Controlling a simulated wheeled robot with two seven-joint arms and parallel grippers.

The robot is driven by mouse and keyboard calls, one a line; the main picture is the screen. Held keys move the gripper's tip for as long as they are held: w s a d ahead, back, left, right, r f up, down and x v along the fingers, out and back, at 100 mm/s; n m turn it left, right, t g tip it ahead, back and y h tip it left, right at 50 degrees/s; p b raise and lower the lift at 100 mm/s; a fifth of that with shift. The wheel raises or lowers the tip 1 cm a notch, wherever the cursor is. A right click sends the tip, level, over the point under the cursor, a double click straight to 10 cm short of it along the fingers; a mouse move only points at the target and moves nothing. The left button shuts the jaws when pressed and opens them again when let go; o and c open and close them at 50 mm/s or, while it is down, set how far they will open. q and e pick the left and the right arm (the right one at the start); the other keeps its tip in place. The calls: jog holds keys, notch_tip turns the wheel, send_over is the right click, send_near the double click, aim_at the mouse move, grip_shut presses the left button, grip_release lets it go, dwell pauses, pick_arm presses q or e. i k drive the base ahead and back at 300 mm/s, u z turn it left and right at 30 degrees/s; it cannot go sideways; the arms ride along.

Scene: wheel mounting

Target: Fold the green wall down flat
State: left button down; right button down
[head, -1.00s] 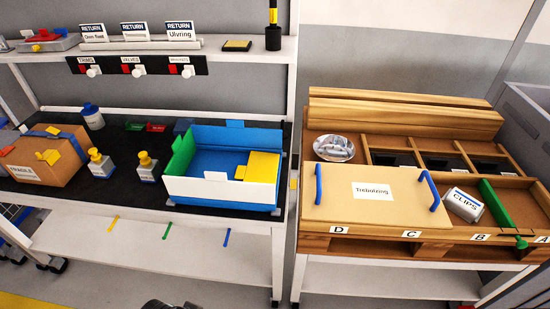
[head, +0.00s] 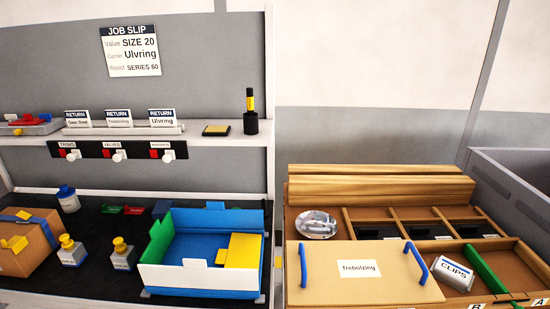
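The green wall (head: 158,243) stands up at the left side of a box with coloured walls on the dark mat. The box has a blue floor (head: 195,248), a blue back wall (head: 225,219) that stands up, and a white front wall (head: 185,279) that stands up. A yellow panel (head: 243,249) shows at the right inside of the box; I cannot tell whether it lies fully flat. Neither of my grippers is in view, and nothing is touching the green wall.
Two small yellow-topped bottles (head: 122,256) and a cardboard box (head: 28,242) stand left of the box. A shelf (head: 225,140) with return signs runs above. A wooden tray with a tan lid (head: 350,282) and a green divider (head: 487,270) stands at the right.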

aim_at(162, 235)
jog(key=k, duration=0.5)
jog(key=u, duration=1.55)
jog(key=i, duration=0.9)
jog(key=z, duration=1.85)
